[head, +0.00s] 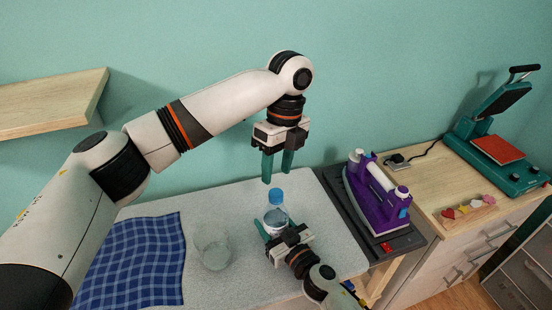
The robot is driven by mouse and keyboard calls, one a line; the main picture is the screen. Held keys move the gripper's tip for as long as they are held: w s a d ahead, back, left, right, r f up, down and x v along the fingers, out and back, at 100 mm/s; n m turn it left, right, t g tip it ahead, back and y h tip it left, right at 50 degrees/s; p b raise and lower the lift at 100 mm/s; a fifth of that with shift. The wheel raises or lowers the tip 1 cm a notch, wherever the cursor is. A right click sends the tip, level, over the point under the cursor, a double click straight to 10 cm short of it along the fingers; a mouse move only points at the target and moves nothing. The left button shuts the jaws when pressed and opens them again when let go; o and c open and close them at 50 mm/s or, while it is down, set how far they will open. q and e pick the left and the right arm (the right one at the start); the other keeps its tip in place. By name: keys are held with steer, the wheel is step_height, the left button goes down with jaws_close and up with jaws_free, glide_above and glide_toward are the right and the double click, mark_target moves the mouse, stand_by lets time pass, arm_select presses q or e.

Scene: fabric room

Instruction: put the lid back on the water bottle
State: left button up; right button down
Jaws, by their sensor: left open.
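The clear water bottle (277,217) stands upright on the grey padded table. A blue lid (276,194) sits at its top; whether it is fully seated I cannot tell. My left gripper (277,178) points down just above the lid, its teal fingers apart and empty. My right gripper (273,232) comes in from the lower right with its fingers around the lower part of the bottle, seemingly holding it. The bottle's base is partly hidden by that gripper.
A clear glass (212,254) stands left of the bottle. A blue checked cloth (135,262) lies further left. A purple iron (376,195) stands on a dark tray at the right, beside a cabinet with a teal heat press (499,150). A wooden shelf (50,105) juts from the left wall.

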mark_target(276, 193)
arm_select(q)
steer(key=n, duration=0.4)
steer(key=shift+r+n, duration=0.15)
steer(key=shift+n, duration=0.15)
steer(key=n, duration=0.4)
steer(key=shift+r+t, duration=0.15)
steer(key=shift+t, duration=0.15)
steer(key=n, duration=0.6)
steer(key=shift+s+r+n+h, duration=0.1)
steer(key=shift+r+n+h, duration=0.1)
steer(key=shift+n+h, duration=0.1)
steer(key=n, duration=0.4)
steer(key=shift+a+r+t, duration=0.1)
steer(key=shift+r+t, duration=0.05)
steer(key=shift+t, duration=0.15)
steer(key=n, duration=0.4)
steer(key=shift+s+r, duration=0.1)
steer(key=shift+r, duration=0.05)
steer(key=n, duration=0.7)
steer(key=shift+s+r+h, duration=0.1)
steer(key=shift+r+h, duration=0.15)
steer(key=shift+h, duration=0.05)
steer(key=shift+f, duration=4.05)
